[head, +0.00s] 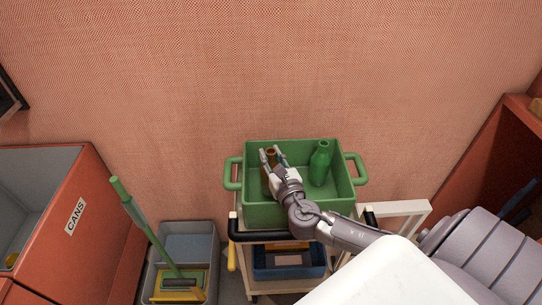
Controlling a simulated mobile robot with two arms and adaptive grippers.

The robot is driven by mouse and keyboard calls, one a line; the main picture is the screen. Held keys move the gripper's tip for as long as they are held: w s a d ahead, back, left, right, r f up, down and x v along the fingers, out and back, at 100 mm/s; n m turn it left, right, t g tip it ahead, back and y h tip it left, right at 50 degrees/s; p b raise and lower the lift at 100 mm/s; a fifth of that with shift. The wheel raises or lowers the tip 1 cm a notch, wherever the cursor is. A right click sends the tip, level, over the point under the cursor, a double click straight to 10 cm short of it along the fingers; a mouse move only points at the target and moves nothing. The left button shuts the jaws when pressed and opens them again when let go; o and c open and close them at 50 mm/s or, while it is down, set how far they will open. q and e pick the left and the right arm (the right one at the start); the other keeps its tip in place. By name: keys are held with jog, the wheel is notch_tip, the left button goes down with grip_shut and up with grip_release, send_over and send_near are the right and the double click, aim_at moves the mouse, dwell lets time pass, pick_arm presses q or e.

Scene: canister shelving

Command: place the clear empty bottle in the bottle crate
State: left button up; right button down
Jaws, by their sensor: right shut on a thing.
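The green bottle crate (252,211) with two side handles stands on top of a trolley. My right gripper (271,152) reaches into the left half of the crate from the front. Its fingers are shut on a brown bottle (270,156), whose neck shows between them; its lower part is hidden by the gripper. A green bottle (319,166) stands upright in the right half of the crate. I see no clear bottle. My left gripper is not in view.
The trolley (290,287) has a blue box (262,270) on its lower shelf. A red bin marked CANS (97,232) stands at left. The wall is close behind the crate.

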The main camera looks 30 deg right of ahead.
jog(key=c, duration=0.9)
grip_release()
jog(key=shift+f, duration=0.3)
jog(key=shift+s+f, duration=0.1)
jog(key=shift+r+p, duration=0.4)
jog(key=shift+r, duration=0.1)
jog(key=shift+s+a, duration=0.15)
jog(key=shift+s, duration=0.2)
jog(key=v, duration=0.7)
jog(key=b+v, duration=0.1)
jog(key=v, duration=0.3)
jog(key=shift+r, duration=0.25)
